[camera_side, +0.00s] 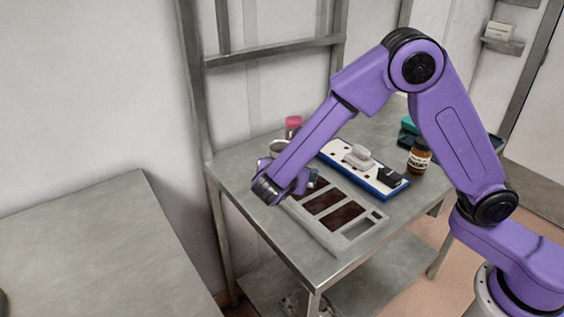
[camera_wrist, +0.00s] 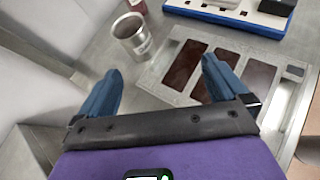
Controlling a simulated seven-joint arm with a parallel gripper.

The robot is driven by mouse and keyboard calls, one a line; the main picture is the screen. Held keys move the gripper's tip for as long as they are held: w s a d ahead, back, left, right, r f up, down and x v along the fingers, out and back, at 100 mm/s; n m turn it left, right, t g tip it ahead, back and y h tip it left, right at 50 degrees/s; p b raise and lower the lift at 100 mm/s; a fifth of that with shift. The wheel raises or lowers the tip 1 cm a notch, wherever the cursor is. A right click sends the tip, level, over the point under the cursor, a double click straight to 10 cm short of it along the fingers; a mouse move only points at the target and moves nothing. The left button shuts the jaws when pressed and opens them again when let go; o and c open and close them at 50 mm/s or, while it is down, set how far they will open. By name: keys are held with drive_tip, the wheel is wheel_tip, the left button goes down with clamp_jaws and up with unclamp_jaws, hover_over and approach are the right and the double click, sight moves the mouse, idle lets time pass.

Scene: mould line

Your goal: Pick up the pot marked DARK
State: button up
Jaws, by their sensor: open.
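A metal pot (camera_wrist: 127,27) with a pale label stands upright on the steel table, beyond and between my fingers in the wrist view. The marking on its label is too small to read for certain. In the side view the pot (camera_side: 277,147) is partly hidden behind my gripper (camera_side: 283,186), with mainly its rim showing. My gripper is open and empty in the wrist view (camera_wrist: 162,70), its blue fingers wide apart. The pot is apart from the fingers.
A mould tray (camera_side: 327,238) with several dark-filled cavities lies right of the pot in the wrist view. Behind it is a blue-edged board (camera_side: 390,193) with a pale block and a black piece. A brown labelled jar (camera_side: 419,159) and a pink-lidded jar (camera_side: 293,123) stand nearby.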

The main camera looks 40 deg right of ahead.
drive_tip(key=w+d+f, duration=0.1)
drive_tip(key=w, duration=0.2)
drive_tip(key=w+d+f+n+t, duration=0.1)
drive_tip(key=w+d+f, duration=0.1)
drive_tip(key=w, duration=0.2)
drive_tip(key=w+d+f+n, duration=0.1)
drive_tip(key=w+d+f, duration=0.1)
drive_tip(key=w, duration=0.2)
drive_tip(key=shift+w+d+t+h, duration=0.1)
drive_tip(key=shift+d+t+h, duration=0.05)
drive_tip(key=shift+t+h, duration=0.2)
drive_tip(key=shift+x, duration=2.95)
drive_tip(key=shift+w+a+f, duration=0.1)
drive_tip(key=shift+a, duration=0.1)
drive_tip(key=c, duration=1)
